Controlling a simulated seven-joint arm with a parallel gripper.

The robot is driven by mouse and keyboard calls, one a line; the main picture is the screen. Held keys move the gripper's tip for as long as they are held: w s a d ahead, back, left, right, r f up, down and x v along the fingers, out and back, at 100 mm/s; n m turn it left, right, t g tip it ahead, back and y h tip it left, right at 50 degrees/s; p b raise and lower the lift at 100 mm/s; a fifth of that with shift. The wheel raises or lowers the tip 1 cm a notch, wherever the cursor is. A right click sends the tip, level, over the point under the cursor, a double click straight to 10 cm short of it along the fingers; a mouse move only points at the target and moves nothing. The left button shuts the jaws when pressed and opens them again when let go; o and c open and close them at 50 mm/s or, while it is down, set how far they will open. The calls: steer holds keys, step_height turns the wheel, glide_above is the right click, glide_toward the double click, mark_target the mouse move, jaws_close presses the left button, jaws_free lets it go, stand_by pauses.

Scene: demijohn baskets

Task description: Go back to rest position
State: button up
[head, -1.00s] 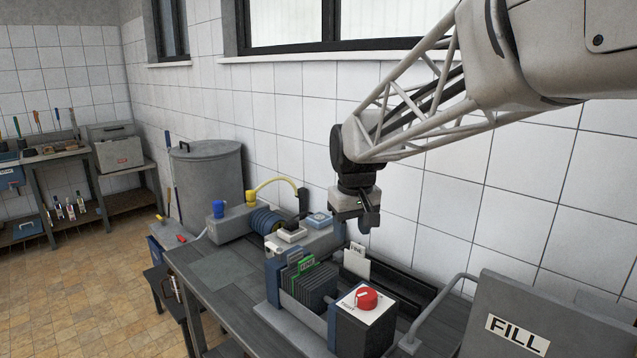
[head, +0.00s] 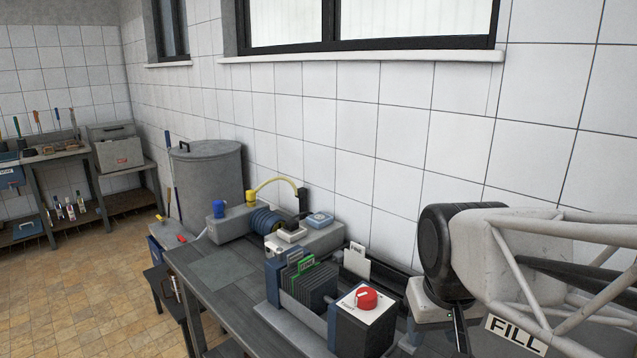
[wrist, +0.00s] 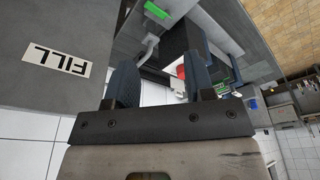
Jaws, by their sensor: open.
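My gripper (head: 460,325) is at the lower right in the head view, low beside the panel marked FILL (head: 517,337), and partly cut off by the frame. In the wrist view, its two dark fingers (wrist: 158,85) are apart with nothing held between them. The FILL panel also shows on the left of the wrist view (wrist: 57,62). The black box with a red knob (head: 365,299) stands to the left of my gripper in the head view. The red knob also shows in the wrist view (wrist: 181,72), beyond the fingers.
A rack of dark plates (head: 308,286) and a white card marked FINE (head: 356,262) stand on the grey bench (head: 215,275). A blue coil (head: 264,221) and a large lidded drum (head: 207,175) are farther back. The bench's left part is clear.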

steer(key=s+d+f+m, duration=0.1)
steer(key=s+f, duration=0.2)
steer(key=s, duration=0.3)
steer(key=shift+d, duration=0.2)
